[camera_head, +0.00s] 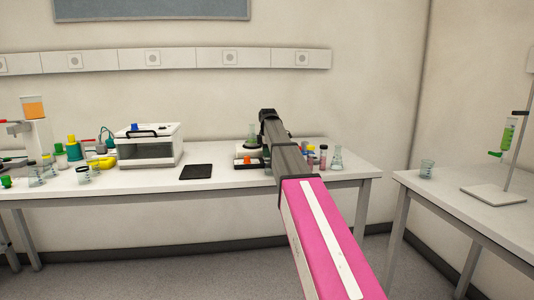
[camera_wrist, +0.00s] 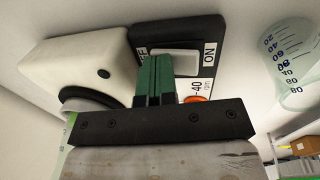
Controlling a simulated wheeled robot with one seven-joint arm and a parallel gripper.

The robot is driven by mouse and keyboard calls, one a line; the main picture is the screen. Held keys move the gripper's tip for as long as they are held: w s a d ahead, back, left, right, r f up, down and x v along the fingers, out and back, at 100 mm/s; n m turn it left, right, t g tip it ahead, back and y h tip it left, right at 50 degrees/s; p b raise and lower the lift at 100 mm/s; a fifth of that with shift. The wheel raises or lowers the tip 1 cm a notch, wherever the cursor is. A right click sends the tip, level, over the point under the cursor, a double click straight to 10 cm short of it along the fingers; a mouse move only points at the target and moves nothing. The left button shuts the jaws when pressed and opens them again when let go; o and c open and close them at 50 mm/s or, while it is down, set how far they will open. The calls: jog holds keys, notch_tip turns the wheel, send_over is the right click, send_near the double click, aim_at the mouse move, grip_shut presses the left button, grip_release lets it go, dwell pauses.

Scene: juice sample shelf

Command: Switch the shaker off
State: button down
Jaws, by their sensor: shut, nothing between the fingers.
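The shaker (camera_wrist: 80,55) is a white box with a dark control panel (camera_wrist: 208,30). In the head view it (camera_head: 241,168) stands on the bench left of my arm, with a flask (camera_head: 253,137) on top. The panel has a pale rocker switch (camera_wrist: 182,62) between the OFF and ON labels. An orange round part (camera_wrist: 197,99) shows beside an rpm label, partly behind my gripper. My gripper (camera_wrist: 154,60) has its green fingers shut and empty, at the OFF end of the switch. I cannot tell whether they touch it. In the head view my arm hides the fingers.
A graduated glass vessel (camera_wrist: 294,62) is close to the right in the wrist view. In the head view, a flask (camera_head: 337,159) and small bottles stand right of my arm. A black pad (camera_head: 197,172) and a white lidded box (camera_head: 148,147) are to the left.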

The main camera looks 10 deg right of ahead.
jog(key=shift+s+f, duration=0.1)
jog(key=shift+s, duration=0.05)
jog(key=shift+s+r, duration=0.2)
jog(key=shift+s, duration=0.45)
jog(key=shift+r, duration=0.15)
jog(key=shift+a+r, duration=0.1)
jog(key=shift+r, duration=0.2)
notch_tip(320, 180, up, 13)
jog(key=s, duration=0.2)
jog(key=shift+w, duration=0.15)
